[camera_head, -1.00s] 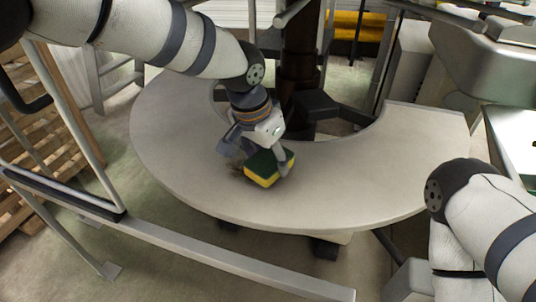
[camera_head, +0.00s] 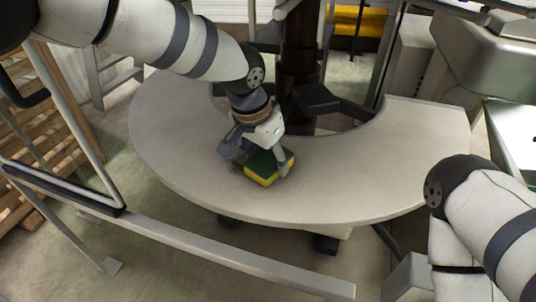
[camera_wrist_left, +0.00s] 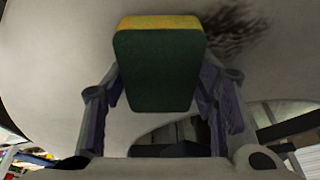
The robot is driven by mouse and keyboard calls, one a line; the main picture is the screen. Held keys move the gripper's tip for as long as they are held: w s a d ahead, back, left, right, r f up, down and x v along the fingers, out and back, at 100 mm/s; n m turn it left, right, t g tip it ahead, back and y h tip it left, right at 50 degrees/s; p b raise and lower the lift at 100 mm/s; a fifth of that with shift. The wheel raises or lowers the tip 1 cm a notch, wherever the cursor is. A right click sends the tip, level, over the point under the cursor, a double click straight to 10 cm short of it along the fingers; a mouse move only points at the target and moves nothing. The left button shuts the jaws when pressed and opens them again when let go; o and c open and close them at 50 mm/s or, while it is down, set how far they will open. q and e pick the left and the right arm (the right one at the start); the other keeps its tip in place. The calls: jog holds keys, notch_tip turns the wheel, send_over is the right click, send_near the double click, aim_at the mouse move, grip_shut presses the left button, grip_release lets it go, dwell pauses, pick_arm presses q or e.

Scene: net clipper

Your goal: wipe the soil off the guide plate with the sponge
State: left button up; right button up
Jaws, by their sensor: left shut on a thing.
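The guide plate (camera_head: 390,160) is a wide, pale half-ring surface around a dark column. My left gripper (camera_head: 257,157) is shut on the sponge (camera_head: 265,176), low at the middle of the plate. The sponge is yellow with a dark green face; in the left wrist view the sponge (camera_wrist_left: 158,70) sits between the two fingers. A dark, streaky patch of soil (camera_wrist_left: 232,28) shows on the plate beside the sponge's upper right in that view. Whether the sponge touches the plate is hard to tell. My right gripper is out of view.
A metal rail (camera_head: 215,255) runs in front of the plate, with a wooden pallet (camera_head: 50,150) at the left. The dark column (camera_head: 298,75) stands behind the plate's inner edge. Grey machinery (camera_head: 490,60) is at the back right. The plate's right side is clear.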

aim_at(221, 160)
pick_arm(q)
jog(key=shift+f, duration=0.3)
